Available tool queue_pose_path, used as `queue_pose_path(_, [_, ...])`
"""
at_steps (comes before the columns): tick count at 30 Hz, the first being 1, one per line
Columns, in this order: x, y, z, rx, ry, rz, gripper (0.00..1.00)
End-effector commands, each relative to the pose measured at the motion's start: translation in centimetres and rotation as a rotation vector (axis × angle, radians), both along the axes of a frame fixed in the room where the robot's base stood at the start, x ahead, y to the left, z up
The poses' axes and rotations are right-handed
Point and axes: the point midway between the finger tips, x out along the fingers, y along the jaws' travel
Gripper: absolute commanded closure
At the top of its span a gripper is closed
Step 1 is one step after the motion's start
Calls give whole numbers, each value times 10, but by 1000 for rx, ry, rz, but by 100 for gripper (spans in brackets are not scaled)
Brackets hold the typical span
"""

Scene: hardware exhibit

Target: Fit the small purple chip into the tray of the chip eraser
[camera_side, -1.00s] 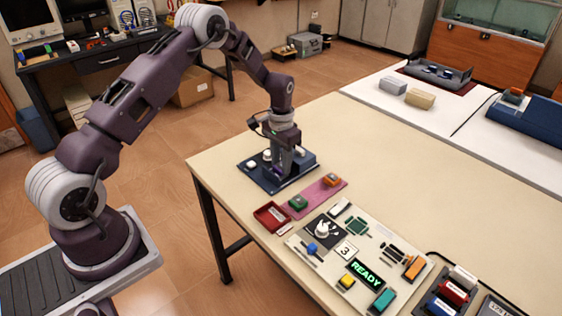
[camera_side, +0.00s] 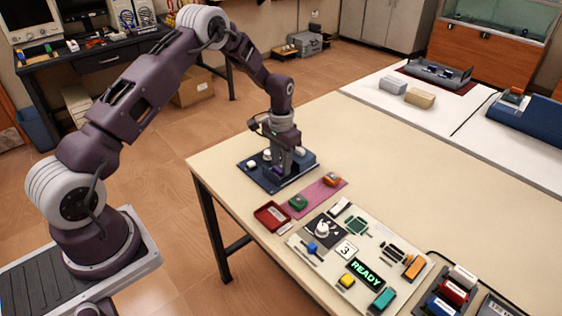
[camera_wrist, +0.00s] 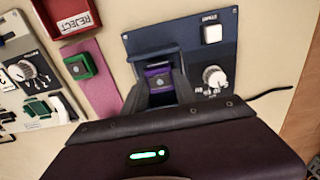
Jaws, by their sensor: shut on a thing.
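The small purple chip (camera_wrist: 158,80) is between the fingertips of my gripper (camera_wrist: 157,88) in the wrist view. My gripper is shut on it. The chip eraser (camera_wrist: 133,42) is a dark blue panel with a white button, a white knob and a dark raised tray part (camera_wrist: 152,57) directly around or under the chip. The fingers cover part of the tray, so I cannot tell whether the chip is seated in it. In the side view my gripper (camera_side: 279,172) points down over the eraser (camera_side: 259,180) near the table's left corner.
A pink mat (camera_side: 318,194) beside the eraser holds a green piece (camera_side: 298,202) and an orange piece (camera_side: 332,179). A red reject tray (camera_side: 271,216) lies next to it. A control board (camera_side: 320,265) with a lit READY display stands in front.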

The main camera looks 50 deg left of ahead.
Motion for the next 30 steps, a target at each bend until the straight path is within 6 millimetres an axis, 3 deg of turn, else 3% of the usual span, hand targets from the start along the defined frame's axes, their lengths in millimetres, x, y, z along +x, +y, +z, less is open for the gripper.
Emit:
queue_pose_path(23, [0,0,-9,0,0,0,96])
queue_pose_path(24, [0,0,-9,0,0,0,64])
queue_pose_path(27, [0,0,-8,0,0,0,45])
queue_pose_path(30, [0,0,-8,0,0,0,41])
